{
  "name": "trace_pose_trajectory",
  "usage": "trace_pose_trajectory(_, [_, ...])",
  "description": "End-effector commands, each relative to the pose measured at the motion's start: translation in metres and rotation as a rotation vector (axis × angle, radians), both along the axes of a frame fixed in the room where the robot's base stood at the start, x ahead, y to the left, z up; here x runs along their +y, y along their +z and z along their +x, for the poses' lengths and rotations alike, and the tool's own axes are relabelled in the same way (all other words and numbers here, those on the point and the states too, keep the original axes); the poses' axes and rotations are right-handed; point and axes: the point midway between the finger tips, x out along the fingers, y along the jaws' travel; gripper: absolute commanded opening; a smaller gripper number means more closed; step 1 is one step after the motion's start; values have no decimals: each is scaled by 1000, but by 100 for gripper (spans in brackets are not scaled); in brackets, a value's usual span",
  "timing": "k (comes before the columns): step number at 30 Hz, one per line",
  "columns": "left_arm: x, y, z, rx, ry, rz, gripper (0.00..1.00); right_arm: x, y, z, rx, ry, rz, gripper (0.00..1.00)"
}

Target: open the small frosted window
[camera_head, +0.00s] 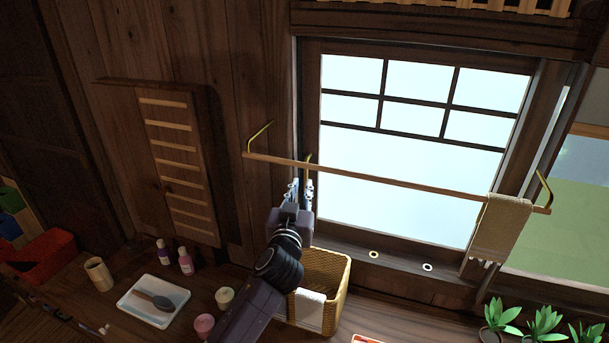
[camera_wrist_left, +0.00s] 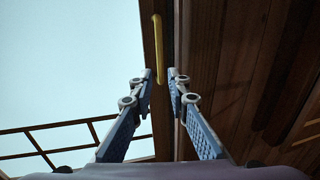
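The frosted window (camera_head: 400,175) is a pale pane in a dark wooden frame, with a black grid across its top. An upright brass handle (camera_head: 307,166) stands on its left stile. In the left wrist view the handle (camera_wrist_left: 158,48) runs upright, its lower end lying between the fingertips as seen from there. My left gripper (camera_head: 300,185) points up at the handle from below; its fingers also show in the left wrist view (camera_wrist_left: 161,76). They are apart, with a narrow gap. I cannot tell whether they touch the handle. My right gripper is out of view.
A wooden towel rail (camera_head: 390,178) on brass brackets crosses in front of the window, with a towel (camera_head: 498,230) at its right. Below stand a wicker basket (camera_head: 338,275), a white tray (camera_head: 135,310), bottles (camera_head: 186,262) and potted plants (camera_head: 543,320). A slatted board (camera_head: 178,165) hangs left.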

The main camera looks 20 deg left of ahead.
Motion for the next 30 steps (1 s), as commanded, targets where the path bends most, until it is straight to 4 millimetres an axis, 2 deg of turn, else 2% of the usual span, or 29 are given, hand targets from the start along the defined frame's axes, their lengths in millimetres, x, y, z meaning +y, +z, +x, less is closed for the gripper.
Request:
trace_pose_trajectory(6, [5,2,30,1,1,2,16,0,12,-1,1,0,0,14])
trace_pose_trajectory(12, [8,2,49,1,1,1,16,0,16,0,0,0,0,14])
trace_pose_trajectory(18, [10,0,57,2,1,-1,16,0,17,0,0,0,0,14])
trace_pose_trajectory(26, [10,0,58,2,1,0,16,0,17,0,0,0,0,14])
trace_pose_trajectory(30, [10,0,58,2,1,0,2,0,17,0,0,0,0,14])
